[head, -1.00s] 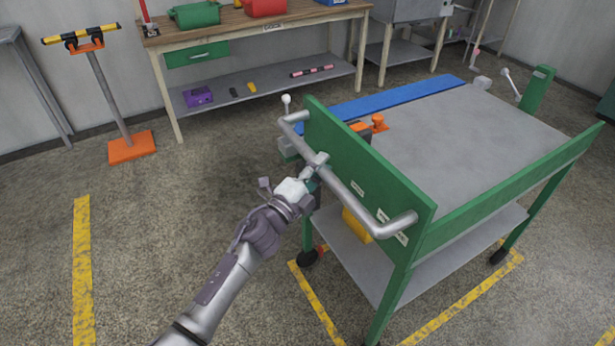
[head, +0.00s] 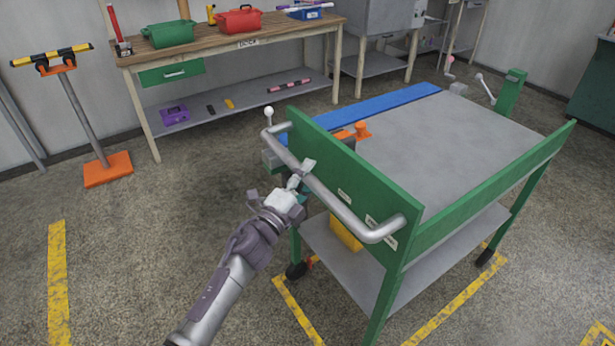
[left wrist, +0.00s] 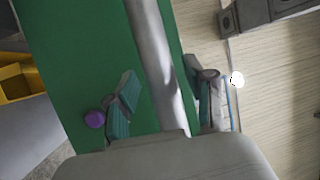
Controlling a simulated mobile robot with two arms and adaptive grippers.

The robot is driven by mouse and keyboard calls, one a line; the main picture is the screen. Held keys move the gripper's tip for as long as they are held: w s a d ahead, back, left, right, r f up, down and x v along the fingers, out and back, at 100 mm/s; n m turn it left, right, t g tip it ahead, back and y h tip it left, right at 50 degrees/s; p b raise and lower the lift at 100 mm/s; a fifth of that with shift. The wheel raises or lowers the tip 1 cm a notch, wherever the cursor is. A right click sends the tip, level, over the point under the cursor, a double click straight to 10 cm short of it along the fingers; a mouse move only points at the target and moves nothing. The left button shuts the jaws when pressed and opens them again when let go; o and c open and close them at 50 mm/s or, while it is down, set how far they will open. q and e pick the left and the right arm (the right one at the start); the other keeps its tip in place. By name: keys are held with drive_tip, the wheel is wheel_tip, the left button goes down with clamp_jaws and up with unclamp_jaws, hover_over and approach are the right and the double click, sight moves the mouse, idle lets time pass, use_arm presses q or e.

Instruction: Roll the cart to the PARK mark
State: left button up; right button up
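The green cart (head: 480,190) with a grey top stands right of centre in the head view. Its grey tubular handle (head: 345,212) faces me. My left gripper (head: 302,178) is at the handle, left of its middle. In the left wrist view the handle bar (left wrist: 158,60) runs between the two fingers of this gripper (left wrist: 165,92). My right gripper is not in view. No PARK lettering is readable.
Yellow floor lines (head: 448,312) run around the cart's feet, and another yellow line (head: 57,285) lies at the left. A workbench (head: 235,42) stands along the wall behind, with an orange-based stand (head: 108,170) beside it. The floor between left line and cart is clear.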

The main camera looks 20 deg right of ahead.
use_arm(q)
drive_tip(key=shift+a, duration=0.1)
drive_tip(key=shift+a, duration=0.15)
drive_tip(key=v, duration=1.1)
drive_tip(key=shift+s+a, duration=0.25)
drive_tip(key=shift+f, duration=0.15)
